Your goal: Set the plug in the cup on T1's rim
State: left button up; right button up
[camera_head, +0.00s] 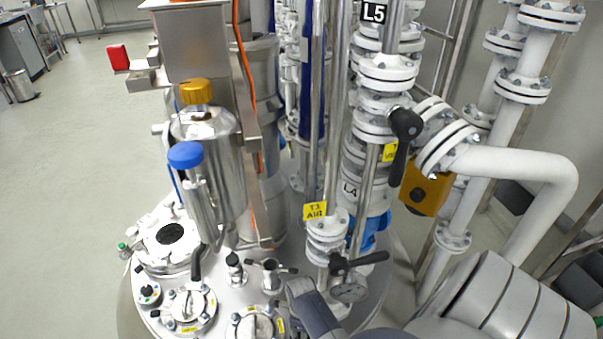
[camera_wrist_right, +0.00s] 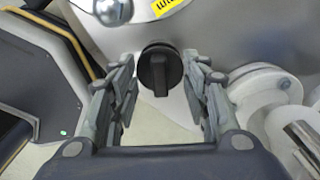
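In the right wrist view a black round plug (camera_wrist_right: 160,72) with a raised grip bar lies between the fingers of my right gripper (camera_wrist_right: 158,62). The gripper is open, with a gap on each side of the plug. The plug is against the pale metal vessel side; I cannot tell whether a cup is beneath it. In the head view my right gripper (camera_head: 312,314) is at the bottom centre, partly cut off, over the front of the steel vessel lid (camera_head: 235,312). The plug is hidden there. My left gripper is not in view.
In the wrist view a white flange (camera_wrist_right: 262,86) is close on the right. Open floor (camera_head: 70,150) lies left.

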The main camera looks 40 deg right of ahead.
jog(key=o, duration=0.4)
jog(key=shift+r, duration=0.1)
notch_tip(320, 180, up, 12)
jog(key=shift+f, duration=0.1)
dwell(0.5)
